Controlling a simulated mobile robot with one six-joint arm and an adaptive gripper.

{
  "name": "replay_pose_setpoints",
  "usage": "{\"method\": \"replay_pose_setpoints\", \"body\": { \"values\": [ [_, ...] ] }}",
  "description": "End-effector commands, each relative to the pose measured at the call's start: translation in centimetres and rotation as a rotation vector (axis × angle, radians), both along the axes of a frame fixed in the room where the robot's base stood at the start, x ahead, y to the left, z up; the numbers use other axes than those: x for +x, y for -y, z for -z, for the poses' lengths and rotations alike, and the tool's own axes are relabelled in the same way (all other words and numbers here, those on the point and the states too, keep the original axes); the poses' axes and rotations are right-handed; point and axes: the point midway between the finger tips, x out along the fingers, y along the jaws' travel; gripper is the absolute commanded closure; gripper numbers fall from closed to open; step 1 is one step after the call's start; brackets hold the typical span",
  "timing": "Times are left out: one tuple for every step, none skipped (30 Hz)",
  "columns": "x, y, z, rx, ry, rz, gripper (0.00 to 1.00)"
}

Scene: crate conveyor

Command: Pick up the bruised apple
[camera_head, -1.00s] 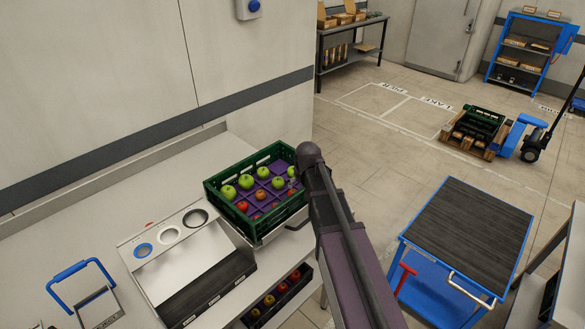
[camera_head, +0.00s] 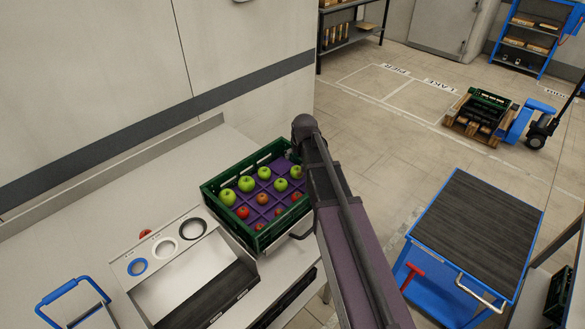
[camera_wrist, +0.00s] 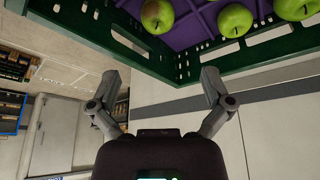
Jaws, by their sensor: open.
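A green crate (camera_head: 229,226) with a purple divided insert stands on the bench, holding several green and red apples. In the wrist view its wall (camera_wrist: 250,52) crosses the top, with three green apples beyond it. The left of these, a green apple with a brownish patch (camera_wrist: 157,16), looks like the bruised apple; the patch is partly cut off by the frame. Two plainer green apples (camera_wrist: 235,20) are to its right. My gripper (camera_wrist: 164,84) is open and empty, its fingers outside the crate wall in that view. In the head view my arm hides most of it, at the crate's far right corner.
A blue-handled frame (camera_head: 73,299) is at the lower left. A blue cart (camera_head: 470,235) stands right of my arm. The wall runs behind the bench.

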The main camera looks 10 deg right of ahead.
Motion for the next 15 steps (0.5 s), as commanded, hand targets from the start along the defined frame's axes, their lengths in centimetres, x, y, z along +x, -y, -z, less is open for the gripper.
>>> {"method": "replay_pose_setpoints", "body": {
  "values": [
    [-0.02,0.01,0.00,0.000,0.000,0.000,0.00],
    [-0.02,0.01,0.00,0.000,0.000,0.000,0.00],
    [-0.02,0.00,0.00,0.000,0.000,0.000,0.00],
    [-0.02,-0.01,0.00,0.000,0.000,0.000,0.00],
    [-0.02,-0.03,0.00,0.000,0.000,-0.001,0.00],
    [-0.01,-0.07,0.00,0.000,0.000,-0.001,0.00],
    [-0.01,-0.11,0.00,0.000,0.000,-0.002,0.00],
    [-0.01,-0.15,0.00,0.000,0.000,-0.002,0.00],
    [-0.01,-0.19,0.00,0.000,0.000,-0.003,0.00],
    [-0.01,-0.23,0.00,0.000,0.000,-0.003,0.00],
    [-0.01,-0.26,0.00,0.000,0.000,-0.004,0.00],
    [0.00,-0.31,0.02,0.000,0.000,-0.004,0.00],
    [0.01,-0.34,0.05,0.000,0.000,-0.005,0.00],
    [0.03,-0.38,0.10,0.000,0.000,-0.005,0.00],
    [0.06,-0.42,0.19,0.000,0.000,-0.005,0.00]
  ]
}}
